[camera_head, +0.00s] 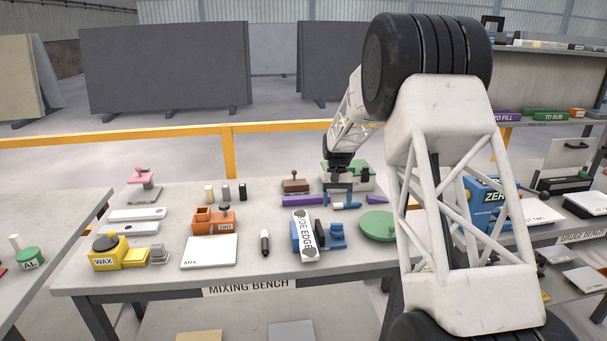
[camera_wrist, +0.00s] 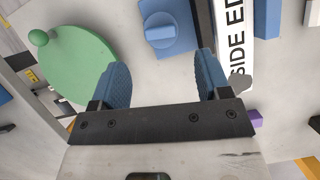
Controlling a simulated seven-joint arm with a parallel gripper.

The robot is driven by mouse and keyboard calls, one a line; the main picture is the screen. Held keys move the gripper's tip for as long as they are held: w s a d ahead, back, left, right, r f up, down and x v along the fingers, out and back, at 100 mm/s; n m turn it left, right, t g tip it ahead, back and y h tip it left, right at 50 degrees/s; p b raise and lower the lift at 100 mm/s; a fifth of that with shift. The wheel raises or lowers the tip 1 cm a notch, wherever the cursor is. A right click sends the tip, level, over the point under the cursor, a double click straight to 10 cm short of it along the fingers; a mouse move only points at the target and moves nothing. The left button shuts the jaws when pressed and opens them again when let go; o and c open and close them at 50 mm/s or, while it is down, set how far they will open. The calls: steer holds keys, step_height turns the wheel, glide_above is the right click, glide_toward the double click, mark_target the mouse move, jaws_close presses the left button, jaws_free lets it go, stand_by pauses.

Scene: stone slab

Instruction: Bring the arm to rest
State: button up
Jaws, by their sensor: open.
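My gripper (camera_head: 339,204) hangs over the back part of the mixing bench (camera_head: 170,285), in front of a box with a green lid (camera_head: 361,170). In the wrist view its two blue fingers (camera_wrist: 162,80) stand wide apart with bare bench top between them. The gripper is open and empty. A blue block with a round knob (camera_wrist: 166,34) lies just beyond the fingertips in that view. My arm reaches in from the right of the head view and hides part of the bench's right end.
A green disc (camera_head: 379,226) lies right of the gripper, and a white SIDE EDGE panel (camera_head: 304,236) stands by the blue block. A purple bar (camera_head: 303,201) and a brown stamp (camera_head: 295,184) are close on the left. The bench's front right is fairly clear.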

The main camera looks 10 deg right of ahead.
steer(key=s+a+r+t, duration=0.2)
steer(key=s+r, duration=0.6)
steer(key=s, duration=0.5)
steer(key=s+a+r+t, duration=0.1)
steer(key=s+a+r, duration=0.1)
steer(key=s+r, duration=0.8)
steer(key=s+a+f+t, duration=0.1)
steer(key=s+f+t, duration=0.1)
steer(key=s, duration=1.3)
steer(key=s+a+f+n+t, duration=0.1)
steer(key=s+t, duration=0.1)
steer(key=s, duration=1.4)
steer(key=shift+s+a+f+h, duration=0.2)
steer(key=shift+a+f+h, duration=0.05)
steer(key=shift+f+h, duration=0.15)
